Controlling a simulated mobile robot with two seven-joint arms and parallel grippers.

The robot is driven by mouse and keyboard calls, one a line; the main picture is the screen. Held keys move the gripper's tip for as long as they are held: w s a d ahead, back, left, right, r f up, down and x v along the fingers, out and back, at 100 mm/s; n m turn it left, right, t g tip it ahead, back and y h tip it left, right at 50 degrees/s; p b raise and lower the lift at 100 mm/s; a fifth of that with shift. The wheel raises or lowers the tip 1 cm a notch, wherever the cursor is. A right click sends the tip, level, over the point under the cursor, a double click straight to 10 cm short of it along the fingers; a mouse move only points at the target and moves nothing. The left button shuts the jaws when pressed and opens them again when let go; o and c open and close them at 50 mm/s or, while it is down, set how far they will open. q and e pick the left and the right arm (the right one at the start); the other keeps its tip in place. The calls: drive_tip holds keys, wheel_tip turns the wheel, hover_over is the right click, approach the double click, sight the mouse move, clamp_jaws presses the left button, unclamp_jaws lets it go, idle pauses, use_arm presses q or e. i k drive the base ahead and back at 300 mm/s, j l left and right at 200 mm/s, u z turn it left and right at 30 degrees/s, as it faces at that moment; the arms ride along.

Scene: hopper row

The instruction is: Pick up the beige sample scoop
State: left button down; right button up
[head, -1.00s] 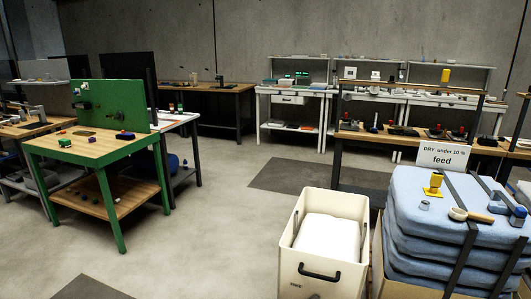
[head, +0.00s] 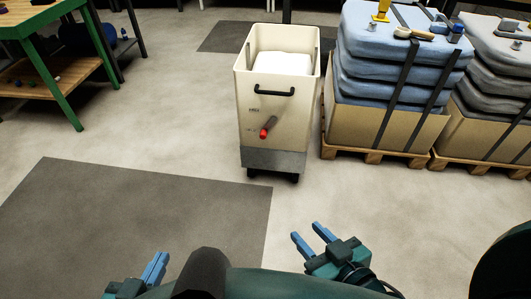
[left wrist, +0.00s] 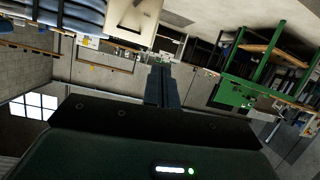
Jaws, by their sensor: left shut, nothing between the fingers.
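The beige sample scoop (head: 403,32) lies on top of the blue sack stack (head: 362,45) at the upper right of the head view, its tan handle pointing right. My left gripper (head: 157,260) is low at the left of the head view, fingers together, far from the scoop. Its shut fingers also show in the left wrist view (left wrist: 160,85). My right gripper (head: 312,235) is at the bottom centre, its blue fingers apart and nothing between them. Both grippers are well short of the stack.
A cream wheeled bin (head: 262,120) with a red-tipped lever stands left of the sacks. A yellow item (head: 381,10) and a blue item (head: 455,33) flank the scoop. A grey sack stack (head: 492,60) stands further right. The floor before me is open.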

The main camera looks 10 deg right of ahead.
sight(403, 32)
drive_tip(key=k+z, duration=0.1)
drive_tip(key=z, duration=1.2)
